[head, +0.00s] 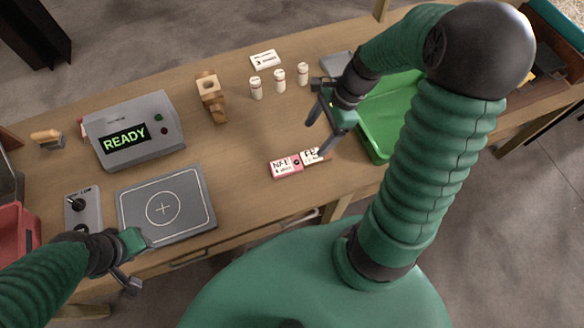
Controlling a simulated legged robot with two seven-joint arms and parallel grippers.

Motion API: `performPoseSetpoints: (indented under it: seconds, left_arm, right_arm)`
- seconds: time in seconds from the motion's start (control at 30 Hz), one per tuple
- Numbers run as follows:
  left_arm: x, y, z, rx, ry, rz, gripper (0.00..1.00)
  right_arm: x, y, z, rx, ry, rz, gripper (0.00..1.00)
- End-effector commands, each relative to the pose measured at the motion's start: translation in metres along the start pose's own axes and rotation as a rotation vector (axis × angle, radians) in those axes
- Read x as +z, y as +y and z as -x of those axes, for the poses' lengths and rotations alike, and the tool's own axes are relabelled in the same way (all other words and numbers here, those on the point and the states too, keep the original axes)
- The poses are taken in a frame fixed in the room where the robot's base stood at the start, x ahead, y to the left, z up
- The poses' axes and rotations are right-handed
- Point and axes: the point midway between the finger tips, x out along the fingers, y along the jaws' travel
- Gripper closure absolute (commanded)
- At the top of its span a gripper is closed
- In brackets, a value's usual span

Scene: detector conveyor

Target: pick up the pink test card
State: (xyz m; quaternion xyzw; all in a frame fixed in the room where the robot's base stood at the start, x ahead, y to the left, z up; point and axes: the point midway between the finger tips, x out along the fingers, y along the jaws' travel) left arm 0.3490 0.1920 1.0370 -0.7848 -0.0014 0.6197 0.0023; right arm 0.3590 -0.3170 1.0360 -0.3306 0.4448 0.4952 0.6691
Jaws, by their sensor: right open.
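The pink test card (286,167) lies flat on the wooden table, near its front edge, with dark lettering on a white label. A white card (311,157) with dark lettering and a dark edge lies against its right end, partly covered by a fingertip. My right gripper (317,135) is open and empty, above and to the right of the pink card, with one finger over the white card. Whether that finger touches the card I cannot tell. My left gripper (142,265) is at the table's front edge by the grey plate, its fingers apart and empty.
A grey detector (167,133) reading READY and a flat grey plate (200,221) with a circle mark stand at left. A joystick box (90,219) is beside them. Several white bottles (279,78), a wooden holder (211,100) and a green tray (376,144) surround clear table.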

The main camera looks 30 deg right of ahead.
Motion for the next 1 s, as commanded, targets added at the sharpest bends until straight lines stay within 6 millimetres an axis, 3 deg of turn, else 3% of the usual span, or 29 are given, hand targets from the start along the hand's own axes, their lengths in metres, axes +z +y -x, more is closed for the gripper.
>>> performPoseSetpoints:
  seconds: [0.3,0.4,0.57,0.8,1.0]
  left_arm:
    - [0.001,0.0,-0.003,0.0,0.0,0.001,0.64]
    - [0.001,0.0,-0.004,0.0,0.0,0.001,0.64]
    - [0.001,0.0,-0.003,0.0,0.0,0.0,0.64]
    - [0.0,0.0,-0.001,0.0,0.0,0.0,0.64]
    - [0.0,0.0,-0.001,0.0,0.0,0.001,0.64]
  right_arm:
    - [0.0,-0.003,-0.081,0.01,-0.008,0.001,0.25]
    - [0.0,-0.004,-0.099,0.007,-0.007,0.002,0.25]
    - [0.002,-0.005,-0.114,0.004,-0.004,0.003,0.25]
    - [0.012,-0.011,-0.155,0.005,-0.002,0.003,0.25]
    - [0.01,-0.012,-0.16,0.002,-0.002,0.003,0.25]
